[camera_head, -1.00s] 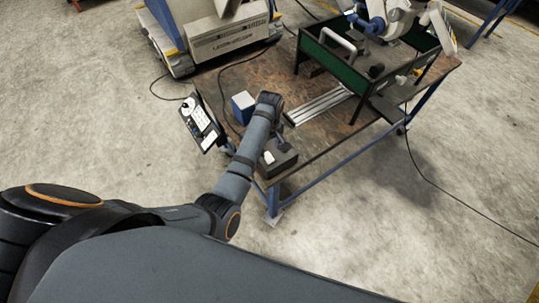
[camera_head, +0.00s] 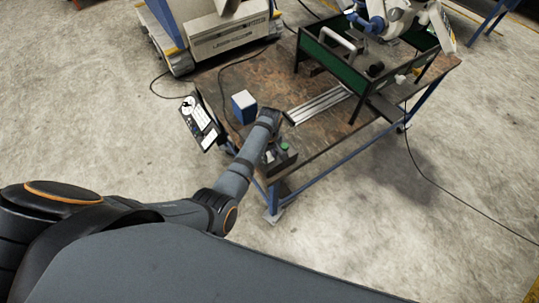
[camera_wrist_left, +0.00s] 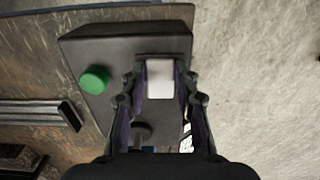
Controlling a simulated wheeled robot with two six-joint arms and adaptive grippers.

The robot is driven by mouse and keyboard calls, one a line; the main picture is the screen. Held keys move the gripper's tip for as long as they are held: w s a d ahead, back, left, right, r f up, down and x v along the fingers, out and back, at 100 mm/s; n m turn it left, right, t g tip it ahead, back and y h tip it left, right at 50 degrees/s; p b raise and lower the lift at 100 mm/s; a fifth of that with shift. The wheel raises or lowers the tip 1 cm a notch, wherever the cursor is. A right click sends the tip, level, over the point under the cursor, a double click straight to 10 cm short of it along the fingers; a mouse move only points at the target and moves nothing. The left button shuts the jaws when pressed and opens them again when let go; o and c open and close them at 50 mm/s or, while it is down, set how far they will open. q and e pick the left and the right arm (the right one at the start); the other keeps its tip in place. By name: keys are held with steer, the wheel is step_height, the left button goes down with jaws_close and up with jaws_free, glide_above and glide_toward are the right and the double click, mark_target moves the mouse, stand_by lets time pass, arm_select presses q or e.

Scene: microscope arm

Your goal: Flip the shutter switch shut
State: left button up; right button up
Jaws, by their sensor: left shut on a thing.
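The white shutter switch (camera_wrist_left: 160,78) stands on a dark box (camera_wrist_left: 95,48), beside a round green button (camera_wrist_left: 95,79). My left gripper (camera_wrist_left: 160,88) has one finger on each side of the white switch and is shut on it. In the head view, the dark box (camera_head: 284,164) sits at the near corner of the workbench, with the green button (camera_head: 285,147) showing. My left gripper (camera_head: 275,154) is down at the box, partly hidden by my own arm. The white switch is hidden in the head view. My right gripper is not in view.
A blue and white box (camera_head: 244,107) stands on the workbench (camera_head: 235,80) left of my arm. A tilted control panel (camera_head: 199,123) hangs at the left edge. Metal rails (camera_head: 318,104) and a green-walled frame (camera_head: 330,62) lie to the right.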

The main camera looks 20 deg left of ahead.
arm_select(q)
jaws_close()
steer(key=shift+w+a+g+h, duration=0.15)
steer(key=shift+a+g+h, duration=0.1)
steer(key=shift+g+h, duration=0.3)
steer(key=shift+w+a+f+g+h+b, duration=0.2)
steer(key=shift+g+h+b, duration=0.35)
steer(key=shift+h+b, duration=0.35)
steer(key=shift+r+g+h+b, duration=0.2)
steer(key=shift+g+h+b, duration=0.1)
steer(key=shift+h, duration=0.05)
steer(key=shift+r, duration=0.1)
steer(key=o, duration=1)
jaws_free()
steer(key=shift+c, duration=0.2)
